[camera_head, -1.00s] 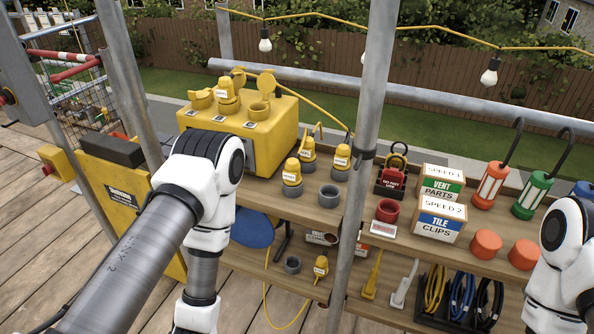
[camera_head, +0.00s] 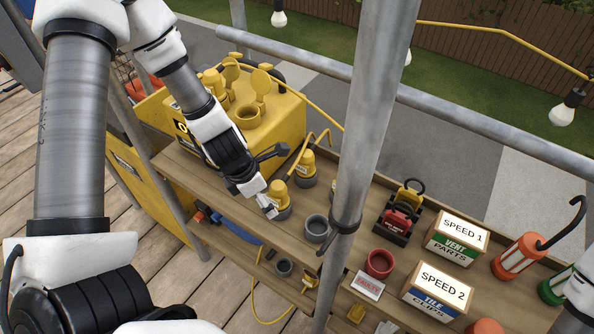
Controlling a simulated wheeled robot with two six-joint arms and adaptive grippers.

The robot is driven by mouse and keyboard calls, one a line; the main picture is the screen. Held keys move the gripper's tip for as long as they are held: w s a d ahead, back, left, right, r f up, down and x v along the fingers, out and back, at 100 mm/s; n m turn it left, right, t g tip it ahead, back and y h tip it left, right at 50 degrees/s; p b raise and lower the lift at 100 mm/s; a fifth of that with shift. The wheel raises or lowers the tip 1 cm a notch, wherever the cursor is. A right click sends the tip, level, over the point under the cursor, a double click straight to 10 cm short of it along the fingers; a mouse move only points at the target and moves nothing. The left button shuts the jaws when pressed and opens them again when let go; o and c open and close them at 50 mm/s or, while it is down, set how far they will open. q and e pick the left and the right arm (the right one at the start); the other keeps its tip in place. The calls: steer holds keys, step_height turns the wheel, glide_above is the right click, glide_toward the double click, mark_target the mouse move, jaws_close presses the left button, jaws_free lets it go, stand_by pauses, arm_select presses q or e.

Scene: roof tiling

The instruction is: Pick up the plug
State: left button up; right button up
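A yellow plug (camera_head: 279,194) stands upright in a grey holder on the shelf, left of the pole. A second yellow plug (camera_head: 305,163) with a cable loop stands in a holder just behind it. My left gripper (camera_head: 277,181) reaches down from the upper left, its fingers spread apart. It is open beside the nearer plug, one fingertip close to that plug's left side; I cannot tell whether they touch. The yellow power box (camera_head: 265,125) with flip-lid sockets stands behind my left gripper. My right gripper is out of view; only part of my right arm shows at the right edge.
A metal pole (camera_head: 366,120) rises in front of the shelf. An empty grey holder (camera_head: 317,228), a red holder (camera_head: 380,263) with a FAULTY label, and the SPEED 1 box (camera_head: 457,238) and SPEED 2 box (camera_head: 438,292) stand on the shelf. An orange lamp (camera_head: 521,255) is farther right.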

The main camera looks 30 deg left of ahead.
mark_target(274, 187)
arm_select(q)
steer(key=shift+t, duration=0.6)
steer(key=w+r, duration=0.2)
steer(key=r, duration=0.1)
steer(key=w+r+p, duration=0.1)
steer(key=r, duration=0.1)
steer(key=shift+w+a+r, duration=0.1)
steer(key=shift+s+f+b, duration=0.35)
steer(key=shift+f+b, duration=0.05)
steer(key=shift+b, duration=0.8)
steer(key=b+x, duration=0.6)
steer(key=shift+f, duration=0.25)
steer(key=shift+w+d+r, duration=0.1)
steer(key=shift+w+d, duration=0.05)
steer(key=shift+d, duration=0.1)
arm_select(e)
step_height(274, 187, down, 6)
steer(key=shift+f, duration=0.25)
arm_select(q)
steer(key=c, duration=1.4)
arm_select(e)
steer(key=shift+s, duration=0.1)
